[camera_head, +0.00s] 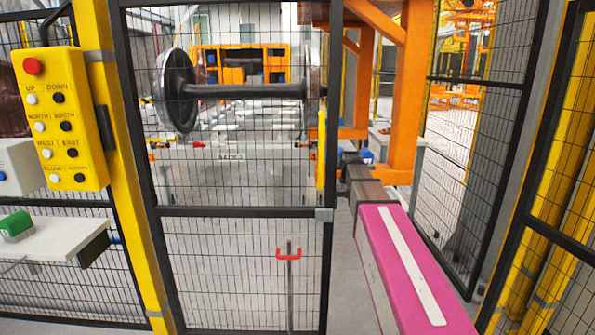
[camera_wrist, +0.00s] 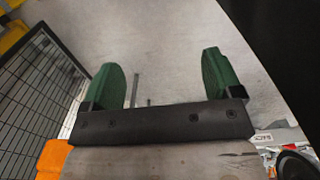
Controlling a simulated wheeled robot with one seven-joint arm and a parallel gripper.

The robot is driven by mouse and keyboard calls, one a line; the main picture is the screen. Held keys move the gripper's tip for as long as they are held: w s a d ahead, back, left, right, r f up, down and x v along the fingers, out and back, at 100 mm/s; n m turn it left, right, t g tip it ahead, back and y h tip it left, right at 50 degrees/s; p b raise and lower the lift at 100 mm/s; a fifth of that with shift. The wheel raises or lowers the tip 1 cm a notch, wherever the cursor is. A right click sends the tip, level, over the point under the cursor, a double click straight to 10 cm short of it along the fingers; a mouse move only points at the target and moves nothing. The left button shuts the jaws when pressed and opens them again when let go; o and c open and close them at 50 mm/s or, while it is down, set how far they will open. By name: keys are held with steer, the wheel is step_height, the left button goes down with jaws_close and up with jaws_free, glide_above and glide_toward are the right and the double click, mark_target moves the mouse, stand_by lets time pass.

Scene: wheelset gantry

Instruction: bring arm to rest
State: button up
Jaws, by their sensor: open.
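My gripper (camera_wrist: 164,82) shows in the wrist view with its two green fingers wide apart on a black palm bar. Nothing is held between them. Grey floor lies beyond the fingers, and a thin upright grey rod shows in the gap. I cannot make out my gripper in the head view.
A mesh gate (camera_head: 245,213) stands ahead in the head view, with a red handle (camera_head: 288,254). A yellow button pendant (camera_head: 64,118) hangs at left. A wheelset (camera_head: 245,91) and orange gantry post (camera_head: 405,95) are beyond. Mesh fence (camera_wrist: 38,95) stands left of my gripper.

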steer(key=s+f, duration=2.1)
steer(key=f, duration=0.2)
steer(key=shift+s+f, duration=0.2)
steer(key=shift+s, duration=0.1)
